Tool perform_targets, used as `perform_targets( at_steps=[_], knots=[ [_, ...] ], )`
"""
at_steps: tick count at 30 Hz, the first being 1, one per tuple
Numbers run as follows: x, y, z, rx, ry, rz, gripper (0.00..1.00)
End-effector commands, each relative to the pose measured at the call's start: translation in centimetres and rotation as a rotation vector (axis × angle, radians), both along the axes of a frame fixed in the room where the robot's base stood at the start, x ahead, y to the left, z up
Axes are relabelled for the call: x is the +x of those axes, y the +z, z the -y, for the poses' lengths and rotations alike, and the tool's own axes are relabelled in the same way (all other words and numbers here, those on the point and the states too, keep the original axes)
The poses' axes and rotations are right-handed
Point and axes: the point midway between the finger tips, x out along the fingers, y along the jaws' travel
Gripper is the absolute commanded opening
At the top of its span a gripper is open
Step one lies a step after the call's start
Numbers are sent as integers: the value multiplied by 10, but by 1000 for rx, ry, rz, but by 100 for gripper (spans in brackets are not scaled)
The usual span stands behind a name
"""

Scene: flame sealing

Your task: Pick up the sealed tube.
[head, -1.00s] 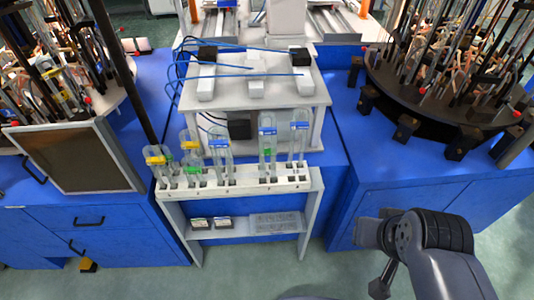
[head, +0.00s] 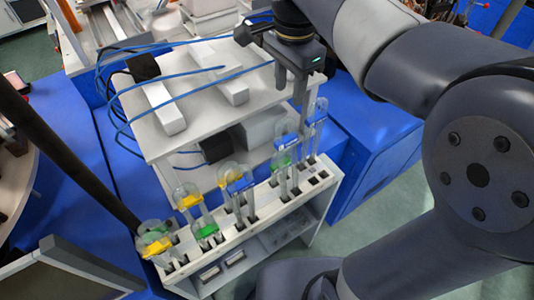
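Several clear glass tubes with coloured clips stand in a white rack (head: 240,237). I cannot tell from the picture which tube is sealed. My gripper (head: 291,92) points down near the rack's right end, just above and left of the rightmost blue-clipped tube. Its two fingers look apart, with nothing visible between them. The fingers partly overlap the tubes behind, so contact is hard to judge.
A white raised platform (head: 160,145) with white blocks, black boxes and loose blue hoses stands directly behind the rack. A black pole (head: 60,145) and a dark-faced panel (head: 45,275) are at the left. A blue cabinet (head: 380,165) stands at the right.

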Motion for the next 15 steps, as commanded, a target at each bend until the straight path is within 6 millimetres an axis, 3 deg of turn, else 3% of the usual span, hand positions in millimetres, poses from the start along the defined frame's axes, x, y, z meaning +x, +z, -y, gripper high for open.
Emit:
perform_targets(
  at_steps=[10,15],
  knots=[
    [2,-43,-2,-5,-20,-10,39],
    [2,-56,-2,-3,-19,-8,39]
  ],
)
